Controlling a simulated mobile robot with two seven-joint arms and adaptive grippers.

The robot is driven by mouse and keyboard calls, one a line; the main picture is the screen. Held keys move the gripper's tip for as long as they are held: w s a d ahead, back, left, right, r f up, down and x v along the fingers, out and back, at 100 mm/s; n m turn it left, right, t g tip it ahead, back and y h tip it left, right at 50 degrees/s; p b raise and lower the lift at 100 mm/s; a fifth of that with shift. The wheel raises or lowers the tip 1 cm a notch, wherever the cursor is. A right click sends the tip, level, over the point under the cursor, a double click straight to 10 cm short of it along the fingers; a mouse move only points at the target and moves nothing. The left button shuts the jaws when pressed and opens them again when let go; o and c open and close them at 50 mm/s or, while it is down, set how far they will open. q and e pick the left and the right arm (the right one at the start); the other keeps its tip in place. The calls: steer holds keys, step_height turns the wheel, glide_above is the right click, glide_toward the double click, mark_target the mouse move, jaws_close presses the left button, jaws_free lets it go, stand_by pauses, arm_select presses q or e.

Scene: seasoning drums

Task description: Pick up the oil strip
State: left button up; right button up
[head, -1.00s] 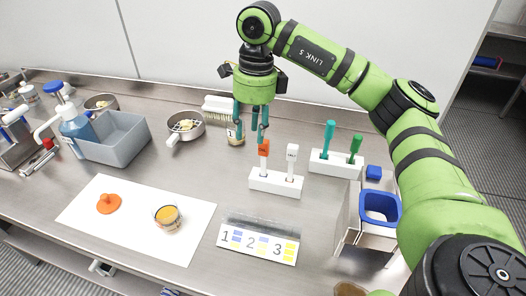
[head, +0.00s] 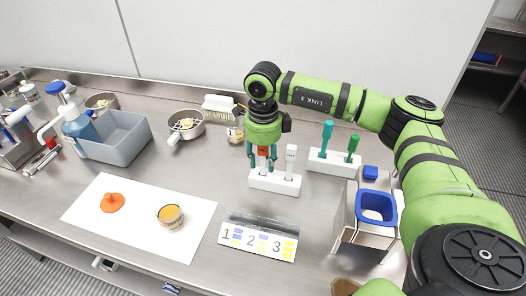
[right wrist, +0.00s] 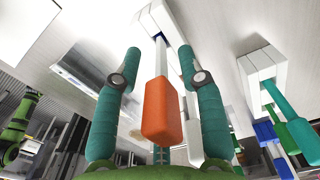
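An orange-handled strip (head: 263,151) stands upright in a white holder block (head: 275,184), beside a white-handled strip (head: 291,158) with small dark lettering. The lettering is too small to read, so I cannot tell from it which is the oil strip. My right gripper (head: 263,168) points down over the orange handle, its teal fingers one on each side. In the right wrist view the orange handle (right wrist: 162,110) lies between the spread fingers (right wrist: 159,58), with gaps on both sides. The white strip (right wrist: 191,120) is partly hidden behind a finger. My left gripper is out of view.
A second white holder (head: 334,163) with teal and green handles stands to the right. A blue-rimmed bin (head: 377,206) is at front right. A numbered colour card (head: 257,242) lies in front. A sieve (head: 186,125) and a small jar (head: 235,135) stand behind.

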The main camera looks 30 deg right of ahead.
steer(key=shift+f, duration=0.25)
steer(key=c, duration=0.7)
steer(key=shift+c, duration=0.2)
steer(key=shift+r, duration=0.1)
